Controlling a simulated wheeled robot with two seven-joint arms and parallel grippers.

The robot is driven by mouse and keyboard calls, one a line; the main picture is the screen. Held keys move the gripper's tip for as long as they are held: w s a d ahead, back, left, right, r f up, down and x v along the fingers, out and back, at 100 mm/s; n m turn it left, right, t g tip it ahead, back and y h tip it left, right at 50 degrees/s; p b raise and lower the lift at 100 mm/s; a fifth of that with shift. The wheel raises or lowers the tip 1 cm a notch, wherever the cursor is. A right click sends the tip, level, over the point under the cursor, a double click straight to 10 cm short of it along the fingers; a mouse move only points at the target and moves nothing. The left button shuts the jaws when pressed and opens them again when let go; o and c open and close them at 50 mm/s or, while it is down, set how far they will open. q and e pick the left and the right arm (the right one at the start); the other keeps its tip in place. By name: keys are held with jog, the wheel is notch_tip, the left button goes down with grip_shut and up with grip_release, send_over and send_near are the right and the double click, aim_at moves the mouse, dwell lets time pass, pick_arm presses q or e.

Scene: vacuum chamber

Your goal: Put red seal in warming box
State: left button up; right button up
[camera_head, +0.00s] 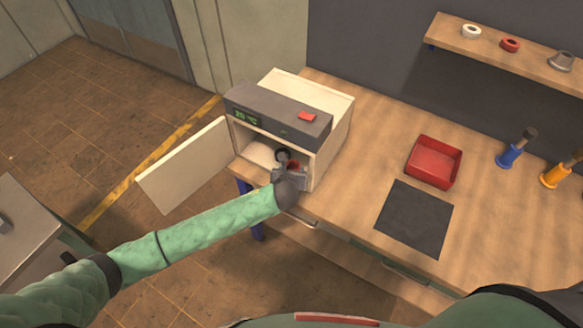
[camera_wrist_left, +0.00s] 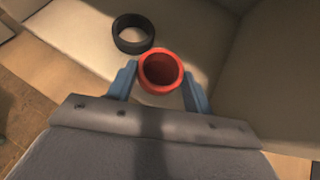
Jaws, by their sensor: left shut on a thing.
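The warming box (camera_head: 334,110) stands on the bench with its door (camera_head: 185,165) swung open to the left. My left gripper (camera_head: 287,165) reaches into its opening and is shut on the red seal (camera_head: 294,166). In the left wrist view the red seal (camera_wrist_left: 161,71) is a ring between the two blue fingertips (camera_wrist_left: 160,85), over the pale box floor (camera_wrist_left: 75,40). I cannot tell whether the seal touches the floor. A black ring (camera_wrist_left: 133,34) lies on the floor just beyond it; it also shows in the head view (camera_head: 282,155). My right gripper is not in view.
A red tray (camera_head: 433,162) and a dark mat (camera_head: 414,218) are on the bench to the right. Blue (camera_head: 512,152) and orange (camera_head: 556,175) handled tools stand beyond. A wall shelf (camera_head: 490,42) holds a white ring, a red ring and a grey part.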

pick_arm(q)
jog(key=shift+f, duration=0.2)
jog(key=o, duration=1)
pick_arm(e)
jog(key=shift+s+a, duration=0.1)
pick_arm(q)
jog(key=shift+r, duration=0.2)
jog(key=shift+s+a+r+b, duration=0.1)
jog(key=shift+s+r+b, duration=0.05)
jog(key=shift+s+b, duration=0.2)
jog(key=shift+b+v, duration=1.65)
jog(key=shift+v, duration=3.95)
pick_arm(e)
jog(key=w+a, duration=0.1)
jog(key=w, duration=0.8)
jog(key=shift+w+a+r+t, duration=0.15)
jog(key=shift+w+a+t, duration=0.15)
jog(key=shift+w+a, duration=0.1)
pick_arm(q)
jog(key=shift+w+r, duration=0.1)
